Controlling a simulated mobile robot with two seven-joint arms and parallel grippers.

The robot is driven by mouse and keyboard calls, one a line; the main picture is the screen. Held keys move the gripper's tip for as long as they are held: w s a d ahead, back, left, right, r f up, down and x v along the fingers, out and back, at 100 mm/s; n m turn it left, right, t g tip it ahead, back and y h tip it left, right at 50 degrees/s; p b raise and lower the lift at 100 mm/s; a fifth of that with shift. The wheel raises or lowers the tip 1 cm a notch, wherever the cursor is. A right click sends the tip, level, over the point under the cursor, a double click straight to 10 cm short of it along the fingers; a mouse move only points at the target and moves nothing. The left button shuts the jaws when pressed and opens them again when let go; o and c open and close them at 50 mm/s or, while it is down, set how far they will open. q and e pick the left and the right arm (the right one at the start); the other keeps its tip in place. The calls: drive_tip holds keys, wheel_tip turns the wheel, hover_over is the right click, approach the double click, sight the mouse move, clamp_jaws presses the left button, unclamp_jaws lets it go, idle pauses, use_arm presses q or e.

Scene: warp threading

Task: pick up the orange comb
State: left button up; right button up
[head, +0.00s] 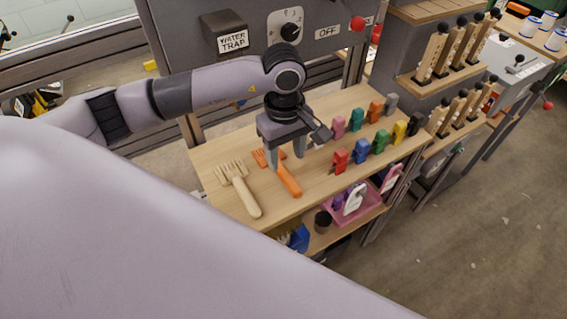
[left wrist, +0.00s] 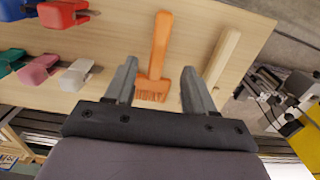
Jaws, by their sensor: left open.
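The orange comb (head: 289,182) lies on the wooden shelf (head: 310,196). In the head view my left gripper (head: 286,163) is over it and hides part of it between the handle and the teeth. In the left wrist view the orange comb (left wrist: 158,55) lies between the two open fingers of my left gripper (left wrist: 160,88), with its toothed end nearest the gripper. The fingers look apart from the comb, and I cannot tell how far above the shelf they are. My right gripper is not in view.
A pale wooden comb (head: 240,190) lies left of the orange comb. Several coloured clips, among them a red one (head: 340,161), stand to the right. A grey panel with a water trap box (head: 228,33) rises behind. A lower shelf holds a pink tray (head: 358,214).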

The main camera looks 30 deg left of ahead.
sight(286, 174)
use_arm(q)
drive_tip(key=shift+w+a+f, duration=0.15)
drive_tip(key=shift+a+f, duration=0.05)
drive_tip(key=shift+a, duration=0.15)
drive_tip(key=shift+f, duration=0.4)
drive_tip(key=f, duration=0.3)
drive_tip(key=f+p, duration=0.1)
drive_tip(key=f, duration=0.1)
drive_tip(key=shift+d+f, duration=0.3)
clamp_jaws()
